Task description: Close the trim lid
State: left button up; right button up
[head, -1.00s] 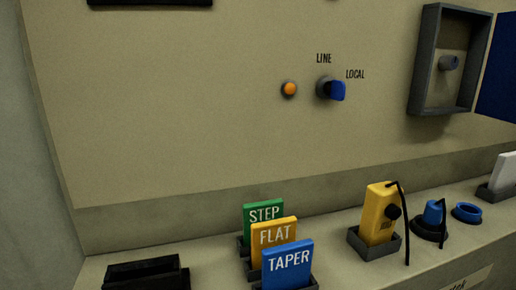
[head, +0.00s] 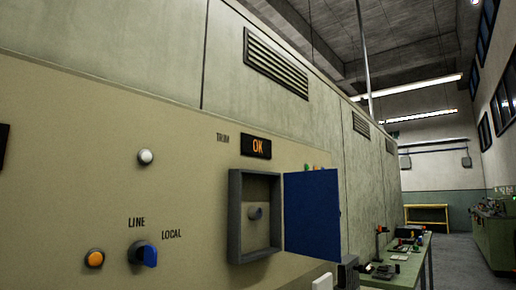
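The trim lid (head: 312,214) is a blue panel on the right side of a grey box frame (head: 235,218) on the beige wall panel. It stands swung open to the right. Inside the open box a small grey knob (head: 256,213) shows on the beige back. Neither of my grippers is in view.
Left of the box are a blue selector knob (head: 149,254) marked LINE and LOCAL, an orange button (head: 94,259) and a white round lamp (head: 146,157). A green table (head: 408,268) with small items stands beyond the lid. Floor at the far right looks open.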

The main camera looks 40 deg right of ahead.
aim_at(312, 214)
jog(key=i+l+u, duration=0.25)
jog(key=l, duration=1.35)
jog(key=l+u, duration=0.3)
jog(key=l, duration=1.3)
